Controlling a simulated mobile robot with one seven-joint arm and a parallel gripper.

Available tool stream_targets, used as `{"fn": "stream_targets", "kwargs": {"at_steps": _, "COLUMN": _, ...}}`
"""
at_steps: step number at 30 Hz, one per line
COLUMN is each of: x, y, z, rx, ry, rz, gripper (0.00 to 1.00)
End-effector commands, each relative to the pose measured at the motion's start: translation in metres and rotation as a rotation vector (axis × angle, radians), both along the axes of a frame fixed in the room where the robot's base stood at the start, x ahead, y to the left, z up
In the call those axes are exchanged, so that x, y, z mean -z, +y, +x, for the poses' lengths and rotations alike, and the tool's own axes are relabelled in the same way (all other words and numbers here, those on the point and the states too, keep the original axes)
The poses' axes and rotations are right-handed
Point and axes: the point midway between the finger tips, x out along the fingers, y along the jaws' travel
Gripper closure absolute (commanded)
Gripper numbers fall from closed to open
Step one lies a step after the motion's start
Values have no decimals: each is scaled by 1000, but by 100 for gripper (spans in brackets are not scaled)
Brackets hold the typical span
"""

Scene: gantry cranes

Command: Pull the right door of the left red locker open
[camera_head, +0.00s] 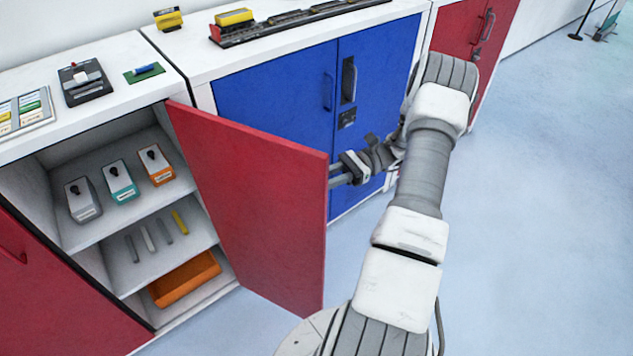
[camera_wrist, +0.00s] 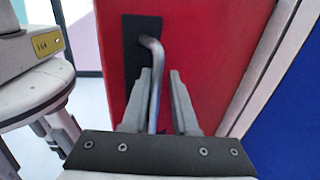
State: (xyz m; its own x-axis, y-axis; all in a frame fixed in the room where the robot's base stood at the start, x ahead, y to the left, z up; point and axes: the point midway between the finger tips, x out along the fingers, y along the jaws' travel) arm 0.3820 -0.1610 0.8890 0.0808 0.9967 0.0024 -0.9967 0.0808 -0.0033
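The left red locker's right door (camera_head: 255,200) stands swung well open in the head view, showing the shelves inside. Its outer face (camera_wrist: 215,45) fills the middle of the wrist view. A bent silver handle (camera_wrist: 154,60) is on a black plate (camera_wrist: 130,50) there. My gripper (camera_head: 336,177) is at the door's outer side, near its free edge. In the wrist view my gripper (camera_wrist: 162,72) has its fingers apart, with the handle between them, close to the left finger. A gap shows beside the right finger. The head view hides the handle behind the door.
A blue two-door locker (camera_head: 275,95) stands right of the open door, behind my gripper. The left red door (camera_head: 60,290) looks shut. Inside the open locker are several small boxes, tools and an orange tray (camera_head: 185,278). Open floor (camera_head: 550,200) lies to the right.

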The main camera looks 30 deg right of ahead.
Motion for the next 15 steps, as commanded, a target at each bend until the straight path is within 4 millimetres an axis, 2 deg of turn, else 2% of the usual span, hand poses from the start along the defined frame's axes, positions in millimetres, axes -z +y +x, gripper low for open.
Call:
{"fn": "stream_targets", "kwargs": {"at_steps": 8, "x": 2, "y": -10, "z": -1, "rx": 2, "ry": 1, "rz": -3, "gripper": 73}}
{"fn": "stream_targets", "kwargs": {"at_steps": 15, "x": 3, "y": -53, "z": -4, "rx": 3, "ry": 0, "rz": -3, "gripper": 73}}
